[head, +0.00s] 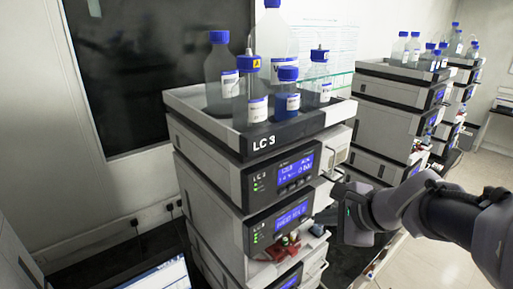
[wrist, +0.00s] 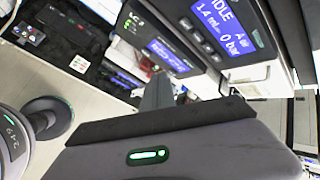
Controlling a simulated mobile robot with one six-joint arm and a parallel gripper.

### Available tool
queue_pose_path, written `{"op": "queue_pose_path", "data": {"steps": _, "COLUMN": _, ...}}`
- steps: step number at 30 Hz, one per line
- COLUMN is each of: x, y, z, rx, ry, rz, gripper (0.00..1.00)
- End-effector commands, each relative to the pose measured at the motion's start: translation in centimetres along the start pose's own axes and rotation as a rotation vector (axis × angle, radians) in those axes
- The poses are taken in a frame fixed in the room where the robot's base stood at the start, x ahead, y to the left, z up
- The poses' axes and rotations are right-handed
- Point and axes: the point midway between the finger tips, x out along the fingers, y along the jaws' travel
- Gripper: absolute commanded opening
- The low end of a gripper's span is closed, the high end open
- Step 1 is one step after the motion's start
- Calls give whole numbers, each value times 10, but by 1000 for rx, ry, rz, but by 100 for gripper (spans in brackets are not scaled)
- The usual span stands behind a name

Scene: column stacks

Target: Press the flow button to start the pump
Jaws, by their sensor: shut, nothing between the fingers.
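The column stack (head: 228,184) marked LC 3 stands in the middle of the head view. Its upper module has a lit blue screen (head: 303,164) with small dark buttons (head: 296,183) below it. In the wrist view a blue screen (wrist: 222,27) reads IDLE, 1.4 mL and 0 bar, with a row of dark buttons (wrist: 198,38) beside it. I cannot tell which is the flow button. My gripper (head: 331,177) is shut and empty, just right of the upper module's front. Its fingers (wrist: 158,92) point toward the modules in the wrist view, apart from the buttons.
A tray (head: 188,104) of blue-capped bottles (head: 277,38) tops the stack. A lower module has another blue screen (head: 292,214), with small red and clear parts (head: 284,247) below it. More stacks (head: 385,97) stand behind right. A laptop (head: 155,277) is at lower left.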

Motion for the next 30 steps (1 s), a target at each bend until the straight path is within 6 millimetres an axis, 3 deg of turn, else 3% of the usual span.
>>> {"op": "queue_pose_path", "data": {"steps": 8, "x": 8, "y": -7, "z": 8, "rx": -4, "ry": -2, "rz": 3, "gripper": 0}}
{"op": "queue_pose_path", "data": {"steps": 22, "x": 53, "y": -39, "z": 40, "rx": -4, "ry": -1, "rz": 2, "gripper": 0}}
{"op": "queue_pose_path", "data": {"steps": 30, "x": 61, "y": -44, "z": 45, "rx": -3, "ry": 0, "rz": 0, "gripper": 0}}
